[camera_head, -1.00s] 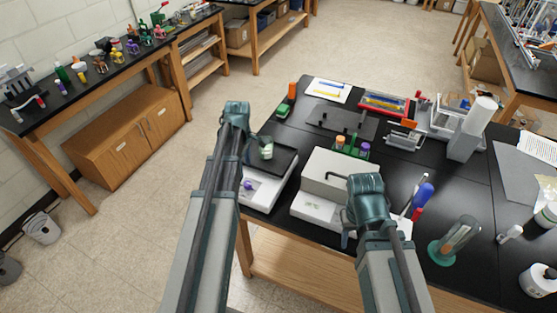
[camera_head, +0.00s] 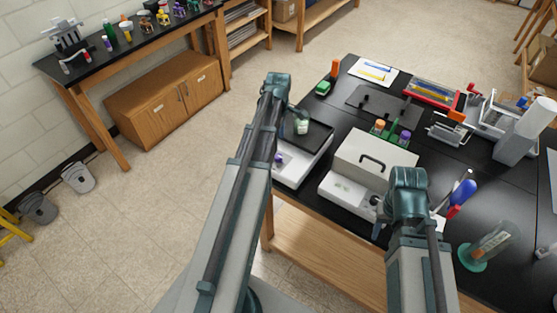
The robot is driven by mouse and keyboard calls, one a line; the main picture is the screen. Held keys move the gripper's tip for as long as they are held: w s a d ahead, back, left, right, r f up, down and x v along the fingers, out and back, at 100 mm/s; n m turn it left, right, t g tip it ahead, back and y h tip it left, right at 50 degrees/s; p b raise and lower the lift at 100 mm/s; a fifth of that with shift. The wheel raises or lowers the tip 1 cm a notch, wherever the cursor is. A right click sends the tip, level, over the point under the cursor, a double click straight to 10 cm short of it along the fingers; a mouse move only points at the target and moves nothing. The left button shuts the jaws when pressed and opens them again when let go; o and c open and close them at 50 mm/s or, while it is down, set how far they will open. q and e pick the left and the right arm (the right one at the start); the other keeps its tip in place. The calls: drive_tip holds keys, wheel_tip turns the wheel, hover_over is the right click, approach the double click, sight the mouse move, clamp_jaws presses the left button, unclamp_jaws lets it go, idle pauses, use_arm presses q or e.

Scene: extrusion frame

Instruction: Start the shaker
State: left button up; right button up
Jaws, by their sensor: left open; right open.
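The likely shaker has a black platform (camera_head: 309,139), a low white base (camera_head: 297,170) and a purple knob (camera_head: 278,159) on its front. A glass flask with pale green contents (camera_head: 301,126) stands on the platform. My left gripper (camera_head: 277,84) is at the end of the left arm, beside the platform's left edge in the picture; its fingers are hard to make out. My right gripper (camera_head: 378,217) shows partly below its teal wrist, by the front right corner of a white box-shaped device (camera_head: 374,160) with a black handle. Neither gripper visibly holds anything.
A rack with orange- and purple-capped tubes (camera_head: 390,134) stands behind the white device. A tilted glass cylinder with a green base (camera_head: 488,246) and a blue-handled tool (camera_head: 462,192) are at right. Open floor (camera_head: 170,215) lies left of the bench.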

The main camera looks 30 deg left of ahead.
sight(278, 156)
use_arm(q)
wheel_tip(278, 156, down, 9)
drive_tip(key=b, duration=0.7)
drive_tip(key=shift+b, duration=0.35)
drive_tip(key=shift+r, duration=0.1)
clamp_jaws()
